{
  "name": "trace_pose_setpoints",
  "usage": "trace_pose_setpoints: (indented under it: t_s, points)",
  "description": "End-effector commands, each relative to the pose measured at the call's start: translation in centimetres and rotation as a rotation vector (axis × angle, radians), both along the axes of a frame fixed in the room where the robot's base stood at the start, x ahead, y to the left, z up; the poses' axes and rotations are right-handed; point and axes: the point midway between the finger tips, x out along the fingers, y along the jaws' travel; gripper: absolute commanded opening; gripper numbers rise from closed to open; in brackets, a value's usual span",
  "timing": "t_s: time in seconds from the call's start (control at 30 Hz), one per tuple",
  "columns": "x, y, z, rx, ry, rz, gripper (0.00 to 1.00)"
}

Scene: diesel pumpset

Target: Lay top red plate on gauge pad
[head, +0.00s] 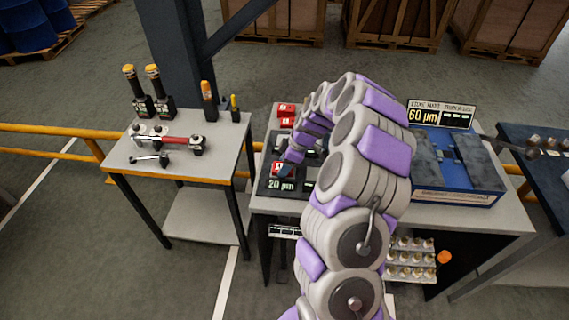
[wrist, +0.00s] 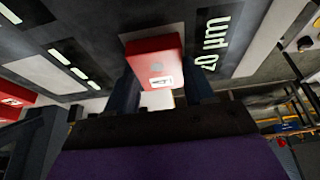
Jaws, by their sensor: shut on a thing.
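My gripper (wrist: 163,92) is shut on a red plate (wrist: 153,58), which sits between its two dark fingers in the wrist view. The plate has a white printed mark and a grey round spot. In the head view this red plate (head: 278,169) shows at the left of my gripper, over the dark board (head: 265,187) labelled "20 µm". I cannot tell whether it touches the board. Two more red plates (head: 286,109) (head: 287,122) lie at the board's far end. I cannot tell which surface is the gauge pad; my arm hides part of the bench.
A blue case (head: 455,190) with grey blocks stands on the bench at right, below a sign (head: 441,114) reading "60 µm". A dark post (head: 182,60) rises behind. A yellow rail (head: 60,131) runs behind the side table.

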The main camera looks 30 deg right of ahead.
Motion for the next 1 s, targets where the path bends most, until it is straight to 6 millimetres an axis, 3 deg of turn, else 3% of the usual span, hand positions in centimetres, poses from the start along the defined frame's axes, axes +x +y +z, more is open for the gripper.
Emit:
trace_pose_setpoints:
  t_s: [0.1,0.13,0.4,0.77,1.0]
  points:
    - [0.0,0.0,-0.3,-0.001,-0.001,0.0,0.04]
    - [0.0,0.0,-0.2,-0.001,-0.001,0.0,0.56]
    - [0.0,0.0,-0.2,0.001,-0.001,0.0,0.82]
    - [-0.1,-0.2,0.4,0.0,-0.001,0.0,0.83]
    - [-0.8,-1.7,4.3,-0.001,-0.005,-0.004,0.83]
